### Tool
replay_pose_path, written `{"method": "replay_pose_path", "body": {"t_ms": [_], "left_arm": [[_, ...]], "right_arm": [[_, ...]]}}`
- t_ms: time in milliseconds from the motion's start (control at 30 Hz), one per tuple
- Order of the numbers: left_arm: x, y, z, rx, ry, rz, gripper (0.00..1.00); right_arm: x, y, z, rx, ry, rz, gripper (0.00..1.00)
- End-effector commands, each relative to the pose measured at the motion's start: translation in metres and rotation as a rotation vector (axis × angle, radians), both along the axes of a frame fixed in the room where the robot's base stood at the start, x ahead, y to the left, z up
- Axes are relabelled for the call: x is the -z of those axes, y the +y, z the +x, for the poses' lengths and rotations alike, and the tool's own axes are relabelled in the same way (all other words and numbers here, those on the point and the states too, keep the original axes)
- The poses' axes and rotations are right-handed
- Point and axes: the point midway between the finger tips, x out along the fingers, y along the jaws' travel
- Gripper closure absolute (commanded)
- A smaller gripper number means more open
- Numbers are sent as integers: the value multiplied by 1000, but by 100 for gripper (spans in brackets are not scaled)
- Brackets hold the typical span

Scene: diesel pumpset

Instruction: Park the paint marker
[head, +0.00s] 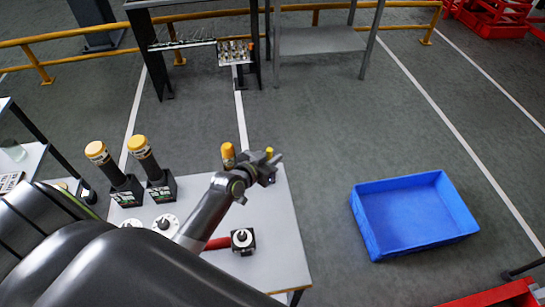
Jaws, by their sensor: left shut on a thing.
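My left gripper (268,170) is above the white table's far right part, its arm coming in from the lower left. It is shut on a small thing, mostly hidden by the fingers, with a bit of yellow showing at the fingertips. I take it to be the paint marker (269,152). A yellow-orange rounded piece (228,152) shows beside the wrist; I cannot tell what it belongs to. My right gripper is out of view.
Two yellow-capped cylinders (97,152) (138,146) stand in black holders on the white table (275,240). A dark flanged part (243,239) and a red bar (217,243) lie nearby. A blue crate (415,215) sits on the floor at right. A rack (195,42) stands behind.

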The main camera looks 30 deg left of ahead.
Motion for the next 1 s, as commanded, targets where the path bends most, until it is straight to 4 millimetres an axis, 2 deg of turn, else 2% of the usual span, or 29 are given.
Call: {"method": "replay_pose_path", "body": {"t_ms": [33, 400, 433, 600, 1000], "left_arm": [[11, 1, -5, -3, 26, -9, 100], [12, 0, -6, -4, 29, -13, 100], [12, 0, -6, -4, 29, -13, 81], [12, 0, -6, -4, 29, -14, 59], [10, 1, -12, -5, 28, -13, 59]], "right_arm": [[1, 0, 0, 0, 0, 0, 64], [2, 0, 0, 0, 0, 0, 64], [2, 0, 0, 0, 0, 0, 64], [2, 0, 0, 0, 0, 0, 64], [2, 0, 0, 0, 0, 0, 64]]}}
